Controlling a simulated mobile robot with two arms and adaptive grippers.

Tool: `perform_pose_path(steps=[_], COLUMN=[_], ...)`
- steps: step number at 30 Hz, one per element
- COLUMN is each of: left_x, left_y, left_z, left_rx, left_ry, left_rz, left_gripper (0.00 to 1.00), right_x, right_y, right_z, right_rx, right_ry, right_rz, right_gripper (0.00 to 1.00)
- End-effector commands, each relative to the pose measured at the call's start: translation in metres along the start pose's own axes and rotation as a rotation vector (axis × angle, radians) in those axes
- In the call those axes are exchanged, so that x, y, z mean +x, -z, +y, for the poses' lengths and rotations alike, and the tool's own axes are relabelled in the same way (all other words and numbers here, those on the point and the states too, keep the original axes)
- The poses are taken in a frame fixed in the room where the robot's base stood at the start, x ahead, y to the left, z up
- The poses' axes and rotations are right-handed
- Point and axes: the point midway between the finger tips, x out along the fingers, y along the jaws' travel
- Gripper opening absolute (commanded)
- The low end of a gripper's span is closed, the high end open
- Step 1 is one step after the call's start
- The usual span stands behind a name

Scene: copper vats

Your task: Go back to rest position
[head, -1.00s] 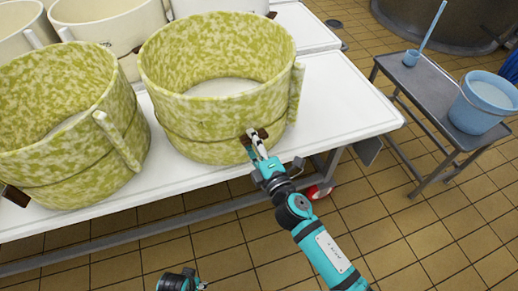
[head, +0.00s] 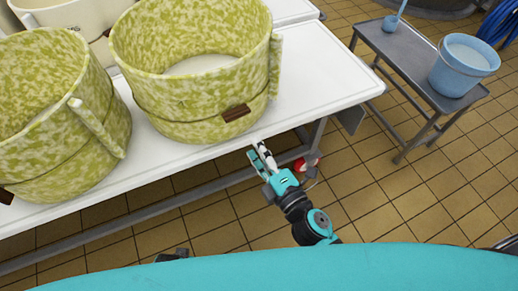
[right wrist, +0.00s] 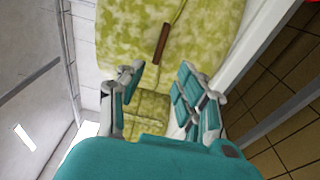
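My right gripper (head: 260,157) is open and empty in the head view, just off the front edge of the white table (head: 318,90). In the right wrist view its two fingers (right wrist: 158,88) stand apart with a gap between them. The nearest green-yellow mottled mould (head: 180,122), with white content inside, stands upright on the table. Its brown tab (head: 236,112) is clear of the fingers and also shows in the right wrist view (right wrist: 162,44). A small dark part (head: 172,255), perhaps of my left gripper, shows at the bottom; its fingers cannot be made out.
A second mottled mould (head: 75,165) stands at the left, with cream containers (head: 85,14) behind. A grey bench (head: 402,62) at the right holds a blue bucket (head: 450,75) and a blue ladle (head: 391,23). A red and white thing (head: 306,162) lies below the table. Tiled floor is open at right.

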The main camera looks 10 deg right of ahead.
Motion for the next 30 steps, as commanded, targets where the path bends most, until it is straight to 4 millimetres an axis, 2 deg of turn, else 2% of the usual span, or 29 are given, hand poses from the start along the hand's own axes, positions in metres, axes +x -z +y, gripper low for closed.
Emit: perform_pose_path(steps=[10,14,17,20,22,25,27,30], left_x=[0.0,0.0,0.0,0.0,0.0,0.0,0.0,0.0], left_y=[0.0,0.0,0.0,0.0,0.0,0.0,0.0,0.0], left_z=[0.0,0.0,0.0,0.0,0.0,0.0,0.0,0.0], left_rx=[0.0,0.0,0.0,0.0,0.0,0.0,0.0,0.0], left_ry=[0.0,0.0,0.0,0.0,0.0,0.0,0.0,0.0], left_rz=[0.0,0.0,0.0,0.0,0.0,0.0,0.0,0.0], left_gripper=[0.4,0.4,0.4,0.4,0.4,0.4,0.4,0.4], right_x=[0.0,-0.002,-0.011,-0.033,-0.057,-0.095,-0.12,-0.155], right_y=[-0.001,-0.017,-0.043,-0.072,-0.086,-0.096,-0.098,-0.094], right_z=[-0.002,-0.028,-0.076,-0.141,-0.187,-0.243,-0.273,-0.307], right_rx=[0.006,0.103,0.28,0.514,0.677,0.883,1.0,1.144], right_ry=[0.004,0.068,0.184,0.334,0.439,0.57,0.646,0.74], right_rz=[-0.003,-0.063,-0.18,-0.351,-0.482,-0.662,-0.772,-0.919], right_gripper=[0.36,0.36,0.36,0.36,0.36,0.36,0.36,0.36])
